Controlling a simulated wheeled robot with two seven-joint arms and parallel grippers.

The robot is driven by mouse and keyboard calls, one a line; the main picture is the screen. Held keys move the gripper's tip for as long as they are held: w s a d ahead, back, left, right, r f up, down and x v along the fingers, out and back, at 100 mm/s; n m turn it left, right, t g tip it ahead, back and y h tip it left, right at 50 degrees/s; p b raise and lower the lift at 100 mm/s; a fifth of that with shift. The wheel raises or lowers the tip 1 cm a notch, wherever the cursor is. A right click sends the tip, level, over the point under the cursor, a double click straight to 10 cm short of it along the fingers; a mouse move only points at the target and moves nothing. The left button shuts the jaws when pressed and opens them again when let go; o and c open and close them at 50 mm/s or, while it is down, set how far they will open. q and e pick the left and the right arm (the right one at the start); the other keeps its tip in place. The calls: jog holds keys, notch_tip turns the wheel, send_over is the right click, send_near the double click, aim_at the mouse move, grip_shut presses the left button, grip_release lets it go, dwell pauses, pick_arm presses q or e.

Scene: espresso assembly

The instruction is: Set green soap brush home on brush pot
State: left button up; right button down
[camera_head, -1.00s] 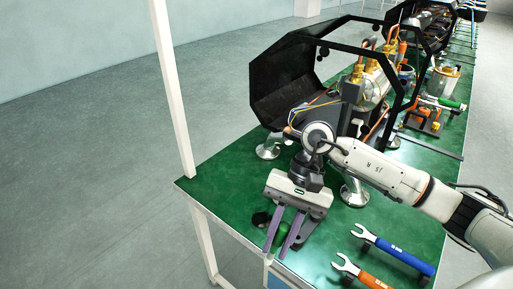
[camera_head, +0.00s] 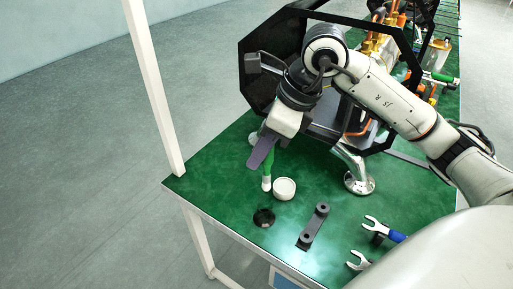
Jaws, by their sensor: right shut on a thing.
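My right gripper (camera_head: 262,152) is shut on the green soap brush (camera_head: 268,165). The brush hangs nearly upright below the fingers, its pale end (camera_head: 266,184) downward. A small white round pot (camera_head: 284,188), which looks like the brush pot, stands on the green table just right of the brush's lower end. The brush is beside the pot in the picture, not in it. I cannot tell whether its tip touches the table. The gripper's fingers hide the brush's upper part. My left gripper is not in view.
A dark round piece (camera_head: 263,218) and a grey two-ring holder (camera_head: 313,226) lie in front of the pot. The black machine frame (camera_head: 252,75) stands behind. The table's left corner is clear.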

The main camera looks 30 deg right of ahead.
jog(key=shift+s+f+b, duration=0.1)
jog(key=shift+f+b, duration=1.8)
jog(key=shift+f, duration=0.95)
jog(key=c, duration=2.4)
grip_release()
jog(key=shift+r, duration=0.15)
grip_shut()
jog(key=shift+f+b, duration=0.3)
jog(key=shift+b, duration=0.1)
jog(key=shift+a, duration=0.1)
jog(key=shift+f+b, duration=0.1)
jog(key=shift+b, duration=0.25)
